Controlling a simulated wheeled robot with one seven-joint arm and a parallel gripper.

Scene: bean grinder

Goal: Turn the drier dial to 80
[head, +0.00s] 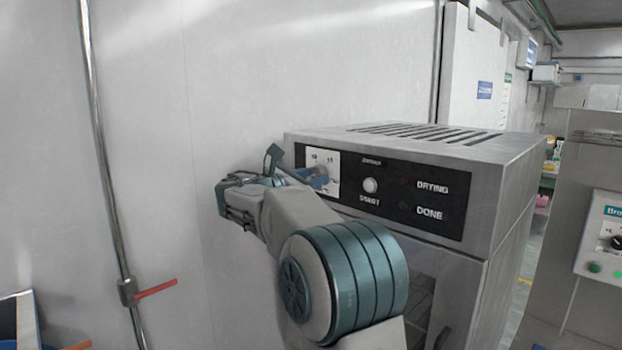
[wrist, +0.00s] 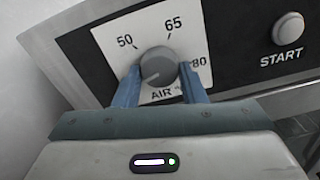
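The drier (head: 480,180) is a grey metal box with a black front panel. Its dial (wrist: 158,66) is a grey round knob on a white plate marked 50, 65, 80 and AIR. A pale line on the knob appears to slant to the lower left, away from the 80 at its right. My gripper (wrist: 159,70) has its two blue fingers on either side of the knob, with small gaps seeming to show, so it looks open around it. In the head view my gripper (head: 318,178) is at the white plate and largely hides the knob.
The round START button (head: 370,185) is right of the dial, with DRYING and DONE labels further right. A wall stands close at the left, with a vertical pipe (head: 100,150). Another machine (head: 605,240) with a dial is at the far right.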

